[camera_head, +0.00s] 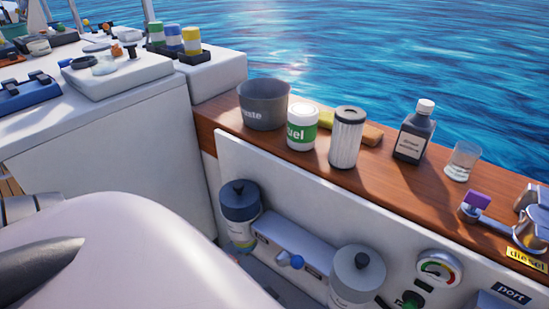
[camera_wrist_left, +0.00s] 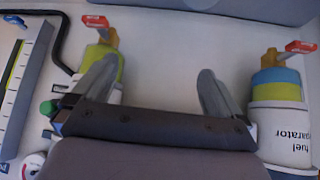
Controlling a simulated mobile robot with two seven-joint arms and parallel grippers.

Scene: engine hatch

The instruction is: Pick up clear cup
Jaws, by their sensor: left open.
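The clear cup (camera_head: 462,161) stands upright on the wooden ledge (camera_head: 402,188), towards the right of the head view. It looks empty and sits just right of a dark bottle with a white cap (camera_head: 414,131). My left gripper (camera_wrist_left: 157,70) is open in the left wrist view, with nothing between its fingers. It faces a pale panel, and the cup is not in that view. I cannot make out either gripper's fingers in the head view, and no gripper is near the cup there.
A grey waste bin (camera_head: 263,105), a white and green fuel can (camera_head: 302,130) and a pleated filter (camera_head: 346,140) share the ledge. A fuel separator (camera_wrist_left: 282,125) shows in the wrist view.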

